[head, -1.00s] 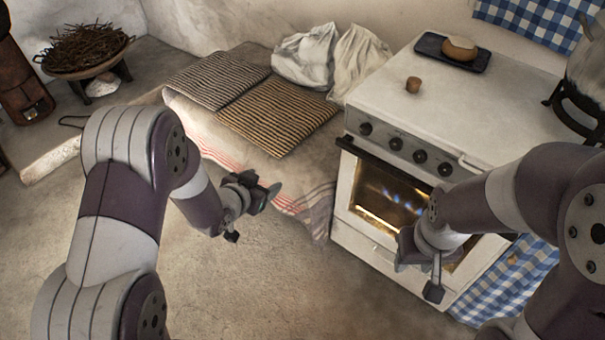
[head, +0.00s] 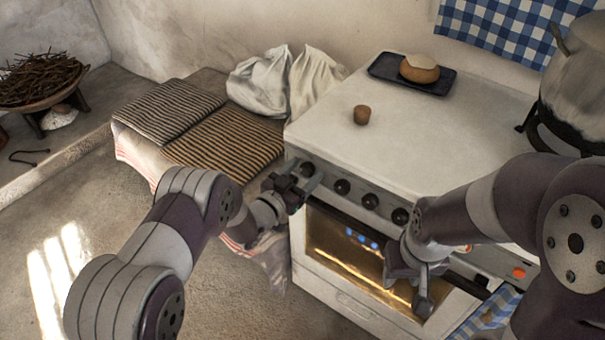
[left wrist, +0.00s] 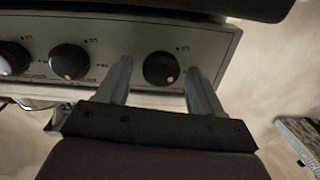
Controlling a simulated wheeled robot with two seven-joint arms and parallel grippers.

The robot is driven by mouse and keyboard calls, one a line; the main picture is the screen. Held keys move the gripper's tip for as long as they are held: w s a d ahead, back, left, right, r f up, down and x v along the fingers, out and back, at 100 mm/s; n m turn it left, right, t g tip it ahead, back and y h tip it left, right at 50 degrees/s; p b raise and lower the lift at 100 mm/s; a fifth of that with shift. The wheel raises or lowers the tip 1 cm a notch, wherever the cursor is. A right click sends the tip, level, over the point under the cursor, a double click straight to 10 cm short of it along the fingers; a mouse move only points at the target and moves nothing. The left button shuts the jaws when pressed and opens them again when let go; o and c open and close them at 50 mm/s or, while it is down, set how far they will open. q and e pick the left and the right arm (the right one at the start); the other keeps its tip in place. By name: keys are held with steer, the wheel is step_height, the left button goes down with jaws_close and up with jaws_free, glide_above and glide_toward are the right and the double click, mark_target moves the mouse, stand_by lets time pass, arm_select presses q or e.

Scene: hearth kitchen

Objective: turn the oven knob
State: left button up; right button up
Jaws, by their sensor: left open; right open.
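The white oven (head: 340,298) stands at the centre right in the head view, with a row of black knobs along its front panel. My left gripper (head: 300,182) is open at the left end of that panel, at the leftmost knob (head: 307,168). In the left wrist view that knob (left wrist: 160,68) lies between the two open fingers of my left gripper (left wrist: 160,80), with a gap on each side. Its neighbour knob (left wrist: 69,62) is outside the fingers.
A large pot (head: 578,85) is at the right. Striped cushions (head: 225,138) and white sacks (head: 262,85) lie left of the oven.

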arm_select(q)
steer(key=shift+w+d, duration=0.1)
steer(key=shift+c, duration=0.9)
steer(key=c, duration=0.9)
steer(key=n, duration=0.6)
steer(key=shift+a+n+p, duration=0.2)
steer(key=shift+n+p, duration=0.1)
steer(key=shift+p, duration=0.05)
steer(key=n, duration=0.3)
steer(key=shift+n, duration=0.3)
steer(key=shift+f+n+p, duration=0.1)
steer(key=shift+n+p, duration=0.3)
steer(key=shift+n, duration=1.3)
